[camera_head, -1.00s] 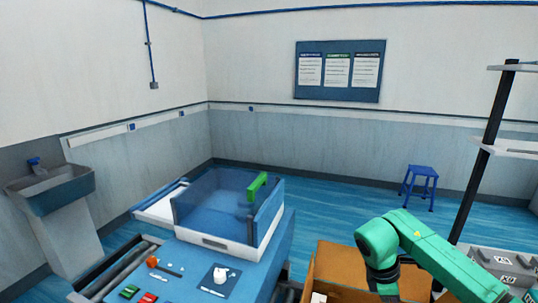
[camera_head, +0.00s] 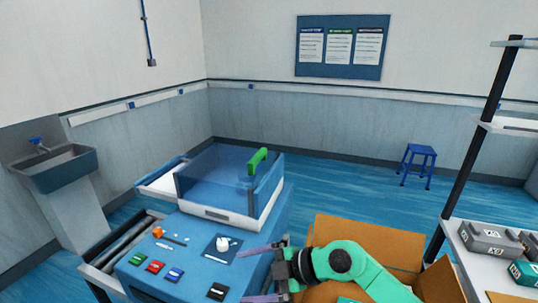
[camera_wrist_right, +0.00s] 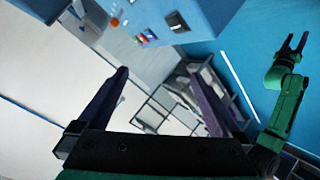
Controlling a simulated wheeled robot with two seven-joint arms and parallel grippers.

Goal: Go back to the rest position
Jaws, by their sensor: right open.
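My right gripper (camera_head: 243,275) reaches in from the lower right, over the front right edge of the blue workbench (camera_head: 196,265). Its two purple fingers are spread and nothing is between them. The spread fingers also show in the right wrist view (camera_wrist_right: 152,76). What seems to be my left gripper (camera_wrist_right: 294,42) is at the right of the right wrist view, small, with its fingers apart and empty. It is not in the head view.
An open cardboard box (camera_head: 368,236) lies under and behind my right arm. A clear-walled case (camera_head: 225,180) with a green handle (camera_head: 257,161) stands on the bench. A shelf rack (camera_head: 466,185) with grey boxes (camera_head: 489,238) is at the right. Blue floor lies open behind.

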